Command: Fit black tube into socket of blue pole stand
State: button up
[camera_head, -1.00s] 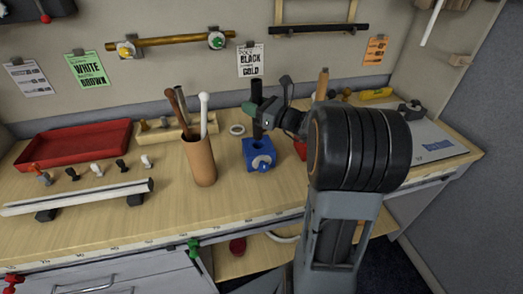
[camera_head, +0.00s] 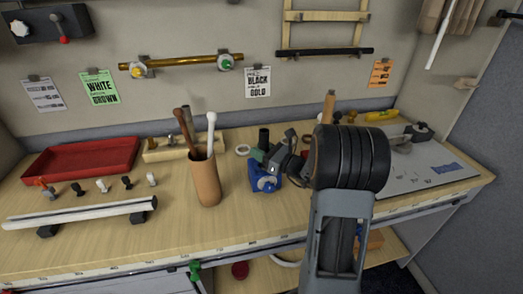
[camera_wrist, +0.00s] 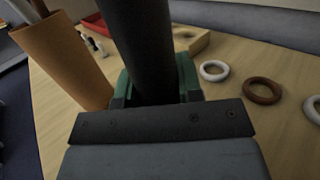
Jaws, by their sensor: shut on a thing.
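The black tube (camera_head: 263,138) stands about upright. My gripper (camera_head: 260,154), with green pads, is shut around it, close above the blue pole stand (camera_head: 264,178). The tube's short upper end shows above the pads. Its lower end and the socket mouth are hidden behind my gripper, so I cannot tell how deep the tube sits. In the wrist view the black tube (camera_wrist: 140,45) runs up between the green pads (camera_wrist: 187,78). The blue stand does not show there.
A brown cup (camera_head: 205,181) holding several rods stands left of the blue stand. A white ring (camera_head: 243,150) lies behind it. A red tray (camera_head: 80,158) and a long white bar (camera_head: 80,213) lie further left. Bare wood lies in front of the stand.

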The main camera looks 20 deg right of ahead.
jog(key=o, duration=1)
jog(key=shift+o, duration=0.2)
